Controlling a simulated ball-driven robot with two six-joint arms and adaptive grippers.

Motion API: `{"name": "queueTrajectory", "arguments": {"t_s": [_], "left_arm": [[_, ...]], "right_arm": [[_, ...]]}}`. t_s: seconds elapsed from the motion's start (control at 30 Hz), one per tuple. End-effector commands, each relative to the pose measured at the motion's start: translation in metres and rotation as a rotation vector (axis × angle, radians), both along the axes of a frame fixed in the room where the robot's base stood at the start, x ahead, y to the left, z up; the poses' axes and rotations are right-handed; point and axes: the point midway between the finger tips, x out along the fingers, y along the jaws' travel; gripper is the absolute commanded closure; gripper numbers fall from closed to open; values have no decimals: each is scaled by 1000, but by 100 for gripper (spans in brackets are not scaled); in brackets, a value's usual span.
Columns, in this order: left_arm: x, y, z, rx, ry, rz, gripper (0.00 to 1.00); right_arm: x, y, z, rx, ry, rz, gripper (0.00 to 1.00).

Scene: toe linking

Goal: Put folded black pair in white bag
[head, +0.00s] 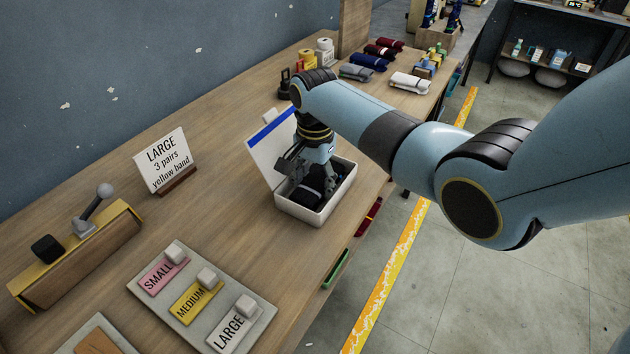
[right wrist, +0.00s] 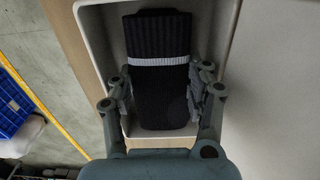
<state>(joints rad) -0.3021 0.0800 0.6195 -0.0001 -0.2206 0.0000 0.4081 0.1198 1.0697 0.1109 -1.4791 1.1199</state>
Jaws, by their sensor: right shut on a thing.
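The folded black pair (head: 303,194) is inside an open white container (head: 303,215), which looks like a box with a raised lid bearing a blue stripe. My right gripper (head: 311,178) reaches down into this container and is shut on the pair. In the right wrist view, the ribbed black pair (right wrist: 158,100) has a pale grey band around it. The two fingers of the right gripper (right wrist: 160,92) press on its left and right sides, within the white walls (right wrist: 92,30). The underside of the pair is hidden. My left gripper is not in view.
A sign (head: 162,160) reads LARGE, 3 pairs, yellow band. A board (head: 262,322) with SMALL, MEDIUM and LARGE labels lies at the front. Several folded pairs, including a white one (head: 410,82), lie farther back.

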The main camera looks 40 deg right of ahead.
Motion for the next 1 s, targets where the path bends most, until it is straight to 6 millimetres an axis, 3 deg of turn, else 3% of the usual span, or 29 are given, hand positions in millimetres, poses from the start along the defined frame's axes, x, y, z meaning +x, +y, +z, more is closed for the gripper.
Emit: {"name": "queueTrajectory", "arguments": {"t_s": [0.1,0.13,0.2,0.57,1.0], "left_arm": [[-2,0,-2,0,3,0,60],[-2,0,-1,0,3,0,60],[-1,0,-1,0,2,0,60],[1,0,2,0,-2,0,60],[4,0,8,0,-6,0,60]], "right_arm": [[0,0,-3,0,0,0,84],[0,0,-2,0,-1,0,46],[0,0,-2,0,0,0,40],[1,0,7,0,-2,0,40],[1,0,97,-1,-4,0,40]]}}
